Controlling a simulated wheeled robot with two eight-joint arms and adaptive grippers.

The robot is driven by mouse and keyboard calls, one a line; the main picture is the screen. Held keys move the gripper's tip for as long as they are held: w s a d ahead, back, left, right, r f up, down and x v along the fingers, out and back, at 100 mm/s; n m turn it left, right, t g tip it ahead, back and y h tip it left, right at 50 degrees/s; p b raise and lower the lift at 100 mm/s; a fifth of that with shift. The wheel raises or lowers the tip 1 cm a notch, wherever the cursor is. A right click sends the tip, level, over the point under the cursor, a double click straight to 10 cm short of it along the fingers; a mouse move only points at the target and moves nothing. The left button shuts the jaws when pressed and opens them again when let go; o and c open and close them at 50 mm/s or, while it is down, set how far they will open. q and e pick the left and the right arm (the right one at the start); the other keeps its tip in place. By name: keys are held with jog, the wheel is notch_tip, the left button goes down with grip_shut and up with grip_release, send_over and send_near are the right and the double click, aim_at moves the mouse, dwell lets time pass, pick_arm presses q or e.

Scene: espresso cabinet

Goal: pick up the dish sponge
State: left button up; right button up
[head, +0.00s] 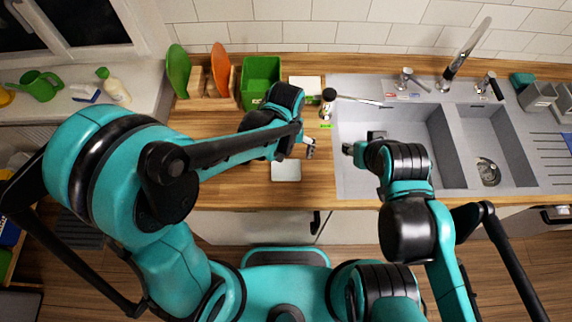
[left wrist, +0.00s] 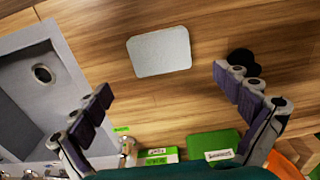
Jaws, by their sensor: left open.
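A pale, flat, rounded square (head: 286,170) lies on the wooden counter near its front edge. It also shows in the left wrist view (left wrist: 159,52). I cannot tell for sure whether it is the dish sponge. A small teal block (head: 521,80) at the back right of the sink also looks sponge-like. My left gripper (head: 298,152) is above the counter just behind the pale square. In the left wrist view its fingers (left wrist: 168,88) are wide apart with nothing between them. My right gripper (head: 361,143) is over the sink's left side, and its finger opening is unclear.
A green bin (head: 260,80), a rack with green and orange plates (head: 220,68) and a white-and-green box (head: 305,85) stand along the back. A bottle (head: 328,102) is beside the sink (head: 352,185). The counter around the pale square is clear.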

aim_at(286, 168)
pick_arm(q)
jog(key=f+b, duration=0.2)
jog(key=f, duration=0.6)
jog(key=shift+s, duration=0.2)
jog(key=c, duration=0.7)
